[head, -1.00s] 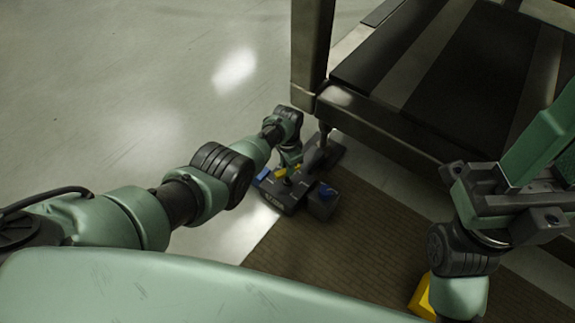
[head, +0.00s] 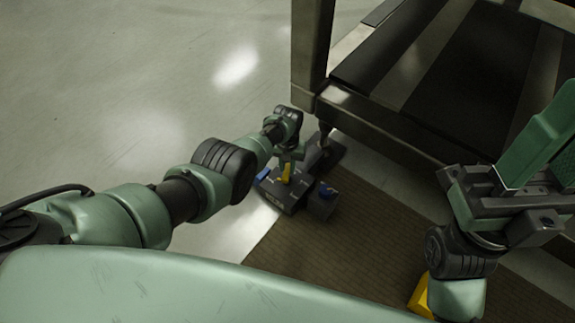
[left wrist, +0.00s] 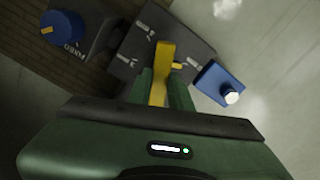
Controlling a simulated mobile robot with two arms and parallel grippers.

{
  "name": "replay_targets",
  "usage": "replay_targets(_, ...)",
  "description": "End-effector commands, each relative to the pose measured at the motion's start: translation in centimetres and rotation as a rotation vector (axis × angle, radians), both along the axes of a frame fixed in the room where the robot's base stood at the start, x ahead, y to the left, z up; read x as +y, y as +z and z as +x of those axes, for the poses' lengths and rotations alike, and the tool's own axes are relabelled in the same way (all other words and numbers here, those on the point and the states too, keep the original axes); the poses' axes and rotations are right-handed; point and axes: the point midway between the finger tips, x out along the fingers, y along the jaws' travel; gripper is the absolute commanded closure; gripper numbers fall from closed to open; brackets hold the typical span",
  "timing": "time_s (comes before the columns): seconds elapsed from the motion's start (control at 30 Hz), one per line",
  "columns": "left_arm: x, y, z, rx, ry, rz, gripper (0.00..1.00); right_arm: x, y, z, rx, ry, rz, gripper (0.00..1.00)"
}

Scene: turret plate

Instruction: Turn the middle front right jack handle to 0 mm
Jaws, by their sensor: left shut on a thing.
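The yellow jack handle (head: 286,172) stands on a dark jack unit (head: 283,197) at the foot of the frame's corner post. My left gripper (head: 288,158) reaches down onto it. In the left wrist view my left gripper (left wrist: 163,86) is shut on the yellow handle (left wrist: 165,52), with a green finger on each side. White marks show on the dark plate (left wrist: 142,45) around the handle, too blurred to read. My right gripper (head: 535,150) is at the right of the head view, away from the jack; its finger gap is unclear.
A blue knob (left wrist: 63,27) sits on a dark block marked FIXED beside the plate. A blue block with a white tip (left wrist: 220,84) is on the other side. The large dark frame (head: 400,130) stands close behind. A yellow object (head: 420,297) is partly hidden near my right arm.

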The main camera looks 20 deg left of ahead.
Motion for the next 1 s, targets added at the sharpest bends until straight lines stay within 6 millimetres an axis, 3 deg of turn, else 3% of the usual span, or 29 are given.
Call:
replay_targets(0.77,0.01,-0.24,-0.47,0.013,0.098,0.001,1.0,-0.01,-0.03,0.01,0.002,0.0,0.002,0.64)
replay_targets(0.8,0.01,-0.23,-0.47,0.014,0.098,0.001,0.69,-0.01,-0.01,0.0,0.001,0.0,0.002,0.64)
replay_targets(0.83,0.02,-0.23,-0.45,0.013,0.097,0.001,0.6,-0.01,0.0,0.0,0.0,0.0,0.001,0.64)
replay_targets(1.0,0.01,-0.13,-0.26,0.007,0.096,0.0,0.58,-0.02,0.11,-0.03,-0.004,0.0,0.002,0.64)
